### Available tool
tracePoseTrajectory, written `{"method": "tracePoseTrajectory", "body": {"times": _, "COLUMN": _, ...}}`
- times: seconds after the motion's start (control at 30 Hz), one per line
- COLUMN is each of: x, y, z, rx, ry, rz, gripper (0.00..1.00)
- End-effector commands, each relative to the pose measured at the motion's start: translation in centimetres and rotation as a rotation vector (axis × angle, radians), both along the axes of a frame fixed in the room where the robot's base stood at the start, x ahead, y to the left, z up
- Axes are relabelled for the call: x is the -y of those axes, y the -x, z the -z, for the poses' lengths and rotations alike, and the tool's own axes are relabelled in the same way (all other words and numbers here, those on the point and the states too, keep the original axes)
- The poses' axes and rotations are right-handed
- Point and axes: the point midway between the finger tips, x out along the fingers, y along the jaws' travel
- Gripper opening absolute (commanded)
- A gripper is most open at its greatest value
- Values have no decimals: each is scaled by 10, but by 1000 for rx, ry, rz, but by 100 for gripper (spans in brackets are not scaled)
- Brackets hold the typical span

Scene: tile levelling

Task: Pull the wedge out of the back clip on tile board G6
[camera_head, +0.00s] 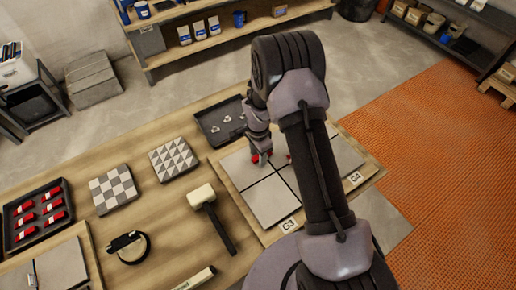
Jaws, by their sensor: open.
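A tile board (270,201) with pale tiles and dark joints lies at the right of the bench, partly behind my arm. The tags that I can read at its front edge are G3 (288,225) and G4 (355,178); I see no tag reading G6. A red wedge (254,158) shows at my gripper (262,157), near the back of the board. A second small red piece (289,155) shows just right of it. My gripper is open, pointing down. The clips are hidden, and I cannot tell whether the fingers touch the wedge.
A dark tray (207,135) with several small clips is behind the board. A mallet (211,211) lies left of it. A dark tray (12,217) of red wedges, two patterned tiles (113,190) (173,159) and a black round tool (133,247) are further left. Some bare bench lies between them.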

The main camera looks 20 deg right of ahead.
Motion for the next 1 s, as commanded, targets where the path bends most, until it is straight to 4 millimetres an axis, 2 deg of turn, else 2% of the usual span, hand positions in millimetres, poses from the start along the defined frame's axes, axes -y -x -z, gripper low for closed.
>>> {"method": "tracePoseTrajectory", "body": {"times": 0.27, "x": 0, "y": 0, "z": 1, "rx": 1, "ry": 0, "rz": 0, "gripper": 44}}
{"method": "tracePoseTrajectory", "body": {"times": 0.4, "x": 0, "y": 0, "z": 1, "rx": 1, "ry": 0, "rz": 0, "gripper": 16}}
{"method": "tracePoseTrajectory", "body": {"times": 0.5, "x": 0, "y": 0, "z": 1, "rx": 1, "ry": 0, "rz": 0, "gripper": 0}}
{"method": "tracePoseTrajectory", "body": {"times": 0.57, "x": 0, "y": 0, "z": 1, "rx": 1, "ry": 0, "rz": 0, "gripper": 0}}
{"method": "tracePoseTrajectory", "body": {"times": 0.6, "x": 0, "y": 0, "z": 1, "rx": 1, "ry": 0, "rz": 0, "gripper": 15}}
{"method": "tracePoseTrajectory", "body": {"times": 0.7, "x": 0, "y": 0, "z": 1, "rx": 1, "ry": 0, "rz": 0, "gripper": 0}}
{"method": "tracePoseTrajectory", "body": {"times": 1.0, "x": 0, "y": 0, "z": 1, "rx": 1, "ry": 0, "rz": 0, "gripper": 0}}
